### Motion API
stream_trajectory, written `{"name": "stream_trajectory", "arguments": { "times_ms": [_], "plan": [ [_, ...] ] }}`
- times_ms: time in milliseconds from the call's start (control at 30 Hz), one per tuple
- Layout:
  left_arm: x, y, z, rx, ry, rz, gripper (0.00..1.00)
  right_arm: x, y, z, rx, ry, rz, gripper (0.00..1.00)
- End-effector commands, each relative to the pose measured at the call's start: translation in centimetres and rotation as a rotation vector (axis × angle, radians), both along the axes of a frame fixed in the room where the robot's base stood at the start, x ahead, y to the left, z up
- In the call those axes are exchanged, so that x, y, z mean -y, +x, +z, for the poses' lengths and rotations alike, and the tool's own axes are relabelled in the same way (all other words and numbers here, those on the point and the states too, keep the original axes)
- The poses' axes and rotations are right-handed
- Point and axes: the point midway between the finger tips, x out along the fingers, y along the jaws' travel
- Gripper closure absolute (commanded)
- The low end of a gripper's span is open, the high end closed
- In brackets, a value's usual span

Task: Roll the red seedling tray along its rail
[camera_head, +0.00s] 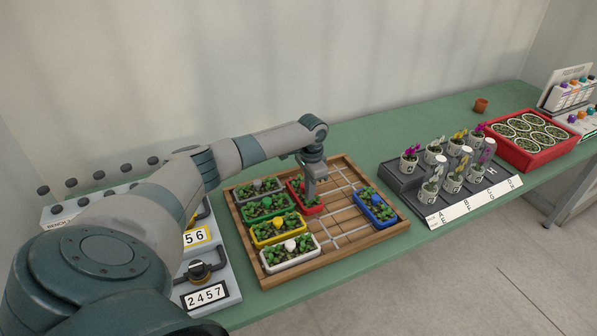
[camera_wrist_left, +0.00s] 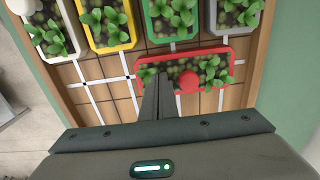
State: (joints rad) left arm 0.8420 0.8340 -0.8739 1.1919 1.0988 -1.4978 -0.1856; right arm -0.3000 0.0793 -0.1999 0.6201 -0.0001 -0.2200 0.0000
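The red seedling tray (camera_head: 314,211) is a small rimmed tray of green seedlings on the wooden rail board (camera_head: 385,235). It also shows in the left wrist view (camera_wrist_left: 215,52), where its red round knob (camera_wrist_left: 187,80) stands among the plants. My left gripper (camera_head: 311,194) points down over this tray and hides part of it. In the left wrist view its two fingers (camera_wrist_left: 159,82) are together, beside the knob and left of it, with nothing visible between them. Whether they touch the knob I cannot tell. My right gripper is in neither view.
Grey, green (camera_head: 265,206), yellow (camera_head: 278,229) and white (camera_head: 290,254) trays line the board's left side. A blue tray (camera_head: 374,208) sits at the right. Bare pale rails lie between. A grey stand of potted orchids (camera_head: 405,182) is further right.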

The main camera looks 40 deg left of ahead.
Motion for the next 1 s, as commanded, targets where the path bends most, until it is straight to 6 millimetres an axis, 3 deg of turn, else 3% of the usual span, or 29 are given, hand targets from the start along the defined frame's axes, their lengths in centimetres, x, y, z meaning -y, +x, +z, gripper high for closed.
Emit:
{"name": "stream_trajectory", "arguments": {
  "times_ms": [33,567,1000],
  "plan": [
    [-0.3,-0.4,-0.8,-0.014,0.004,0.0,1.0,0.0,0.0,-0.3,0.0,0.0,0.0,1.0],
    [-2.2,0.5,-0.8,-0.014,0.004,0.0,1.0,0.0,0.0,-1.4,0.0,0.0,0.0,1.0],
    [-1.5,0.2,-0.4,-0.013,0.001,-0.001,1.0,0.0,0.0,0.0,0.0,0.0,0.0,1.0]
  ]
}}
